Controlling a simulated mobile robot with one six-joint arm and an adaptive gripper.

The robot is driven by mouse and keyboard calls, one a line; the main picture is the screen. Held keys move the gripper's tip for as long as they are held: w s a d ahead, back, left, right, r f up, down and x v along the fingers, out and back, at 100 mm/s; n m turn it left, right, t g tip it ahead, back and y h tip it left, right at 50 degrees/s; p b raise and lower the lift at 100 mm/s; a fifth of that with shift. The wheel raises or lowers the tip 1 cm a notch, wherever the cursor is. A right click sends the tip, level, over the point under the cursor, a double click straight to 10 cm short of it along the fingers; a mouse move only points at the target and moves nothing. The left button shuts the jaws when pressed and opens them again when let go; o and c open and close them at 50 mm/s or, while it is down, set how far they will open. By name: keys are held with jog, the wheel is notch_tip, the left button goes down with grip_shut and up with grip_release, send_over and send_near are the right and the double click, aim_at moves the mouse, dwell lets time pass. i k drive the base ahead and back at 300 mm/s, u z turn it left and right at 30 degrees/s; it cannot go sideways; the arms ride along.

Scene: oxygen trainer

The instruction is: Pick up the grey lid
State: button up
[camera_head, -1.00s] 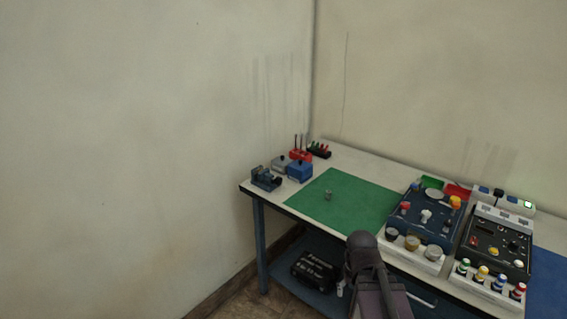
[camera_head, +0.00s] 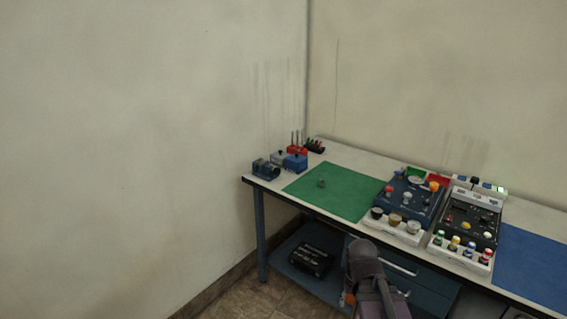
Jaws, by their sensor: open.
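A white tray (camera_head: 397,229) at the front of the bench holds several jars with dark, brown and grey tops. The grey-topped jar (camera_head: 413,227) is at its right end. I cannot tell which of these grey pieces is the lid. A dark link of my arm shows at the bottom, in front of the bench. My gripper's fingers do not show.
A blue trainer panel (camera_head: 417,196) and a dark panel (camera_head: 467,222) stand at the right of the green mat (camera_head: 345,205). Small blue blocks (camera_head: 295,162) and a red tool holder (camera_head: 297,149) stand at the back left. A black case (camera_head: 311,259) lies on the lower shelf.

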aim_at(279, 154)
jog(key=k, duration=0.75)
jog(key=u, duration=0.4)
jog(key=i, duration=0.6)
jog(key=u, duration=0.5)
jog(key=i, duration=1.55)
jog(key=z, duration=0.65)
jog(key=i, duration=0.35)
jog(key=z, duration=0.25)
